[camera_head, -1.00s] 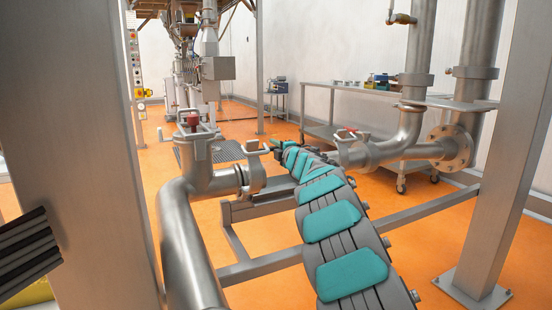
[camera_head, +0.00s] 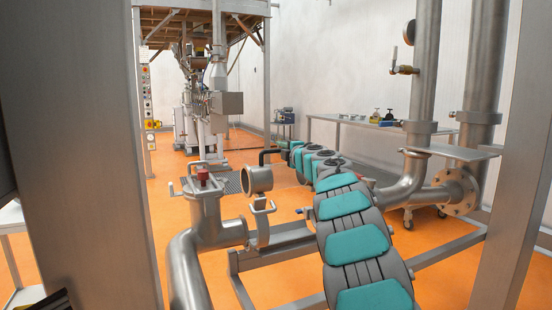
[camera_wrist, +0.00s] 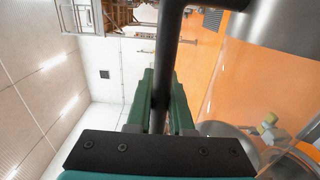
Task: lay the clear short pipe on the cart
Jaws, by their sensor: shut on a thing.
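The short pipe (camera_head: 257,179) hangs by a black handle (camera_head: 266,154), its round steel rim just above and right of the fixed left pipe end. My gripper (camera_head: 283,147) is shut on this handle. In the wrist view the green fingers of my gripper (camera_wrist: 162,98) pinch the black bar. A steel end (camera_wrist: 282,22) and see-through wall of the short pipe show at the right there. The cart, a wheeled metal table (camera_head: 345,123), stands at the back right, clear of my gripper.
Valves (camera_head: 389,117) occupy part of the table. A fixed pipe (camera_head: 408,185) and posts stand on the right. Orange floor is open behind.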

